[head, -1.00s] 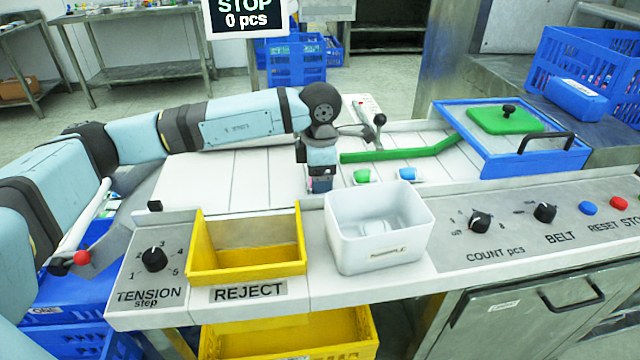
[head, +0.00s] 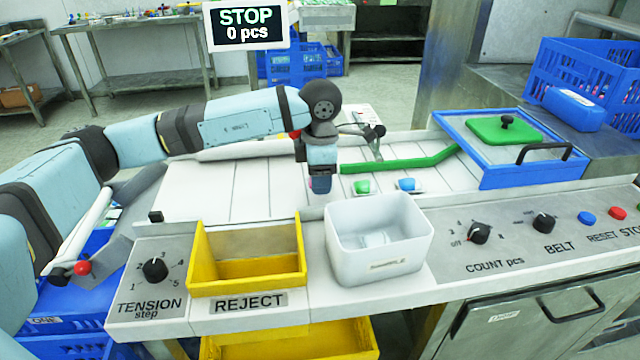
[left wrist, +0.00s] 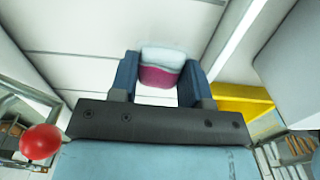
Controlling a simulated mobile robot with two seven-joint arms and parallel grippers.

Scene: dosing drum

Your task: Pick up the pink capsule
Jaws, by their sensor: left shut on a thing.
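The pink capsule (left wrist: 157,76), with a whitish other half, sits between the two fingers of my left gripper in the left wrist view. My left gripper (head: 320,188) points down over the white belt, behind the yellow reject bin and the white tub, and is shut on the capsule. In the head view only a small pink patch of the capsule shows at the fingers. I cannot tell whether the capsule is clear of the belt. My right gripper is not in view.
A green (head: 362,187) and a blue capsule (head: 406,185) lie on the belt to the right. The white tub (head: 378,262) and yellow reject bin (head: 246,282) stand in front. A green guide bar (head: 400,161) and a blue-framed box (head: 530,178) are at the right.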

